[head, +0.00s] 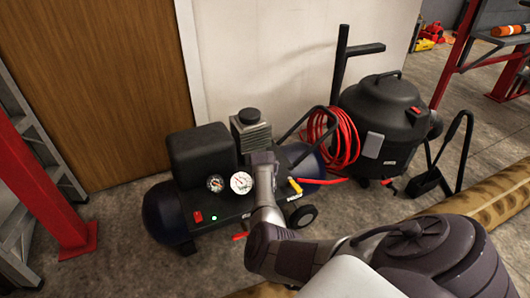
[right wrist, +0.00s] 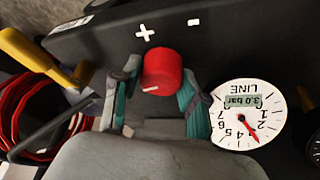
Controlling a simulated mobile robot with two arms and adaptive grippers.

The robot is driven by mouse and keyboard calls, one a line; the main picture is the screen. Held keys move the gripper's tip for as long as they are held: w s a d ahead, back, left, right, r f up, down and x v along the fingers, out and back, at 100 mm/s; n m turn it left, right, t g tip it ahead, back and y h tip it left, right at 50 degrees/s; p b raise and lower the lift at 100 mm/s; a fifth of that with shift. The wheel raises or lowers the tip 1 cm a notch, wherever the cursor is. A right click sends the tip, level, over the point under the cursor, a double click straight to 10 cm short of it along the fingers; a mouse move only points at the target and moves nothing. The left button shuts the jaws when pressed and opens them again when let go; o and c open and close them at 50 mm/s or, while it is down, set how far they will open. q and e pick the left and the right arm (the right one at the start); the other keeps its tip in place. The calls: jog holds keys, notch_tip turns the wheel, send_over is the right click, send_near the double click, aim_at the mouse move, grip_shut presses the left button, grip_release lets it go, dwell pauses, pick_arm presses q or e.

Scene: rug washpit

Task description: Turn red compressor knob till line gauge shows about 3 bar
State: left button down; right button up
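The red knob (right wrist: 162,68) is on the dark compressor panel between printed plus and minus marks. My right gripper (right wrist: 160,82) has a finger on each side of the knob, with the pads apparently against it. The line gauge (right wrist: 246,116) beside it appears upside down in the right wrist view. Its readout says 3.0 bar, and its red needle points near the 3. In the head view, the compressor (head: 205,165) has the white gauge (head: 241,183) just left of my right gripper (head: 263,165), which hides the knob. My left gripper is out of view.
A second gauge (head: 215,184) and a red switch (head: 198,217) are on the compressor. A yellow lever (right wrist: 35,55) and red hose (right wrist: 18,105) lie near my gripper. A black vacuum (head: 385,115) stands right; a rolled rug (head: 480,210) lies in front.

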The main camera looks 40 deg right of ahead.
jog(key=shift+o, duration=0.6)
jog(key=shift+r, duration=0.15)
jog(key=shift+s+a+r, duration=0.1)
jog(key=shift+r, duration=0.2)
jog(key=v, duration=1.1)
jog(key=shift+s, duration=0.1)
